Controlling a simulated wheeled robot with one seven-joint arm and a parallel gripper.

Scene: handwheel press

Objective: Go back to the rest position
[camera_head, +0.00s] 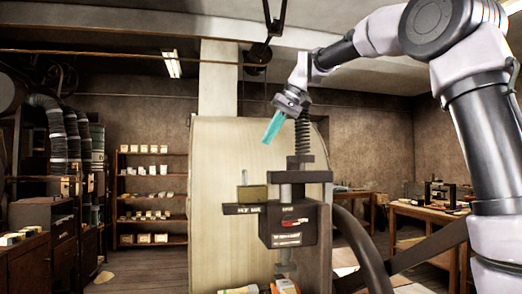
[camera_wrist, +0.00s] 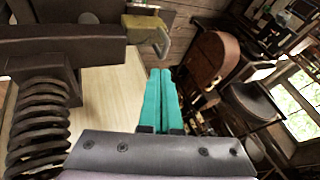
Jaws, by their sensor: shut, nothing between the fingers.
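My gripper (camera_head: 272,129) has teal fingers and is held up above the press (camera_head: 290,225), beside the top of its screw. In the wrist view the teal fingers (camera_wrist: 164,98) lie side by side, shut and empty. The press has a dark body with a red marking and a coiled spring (camera_head: 303,135) above it. The spring also shows at the left of the wrist view (camera_wrist: 38,120). A brass-coloured block (camera_head: 252,193) sits on the press's left ledge; a brass-coloured piece (camera_wrist: 147,30) shows beyond the fingertips in the wrist view, apart from them.
A pale panel (camera_head: 218,160) stands behind the press. A large dark wheel (camera_head: 360,245) is at its lower right. Shelves (camera_head: 152,190) with small boxes stand at left, a workbench (camera_head: 430,212) at right. A pulley (camera_head: 258,54) hangs above my gripper.

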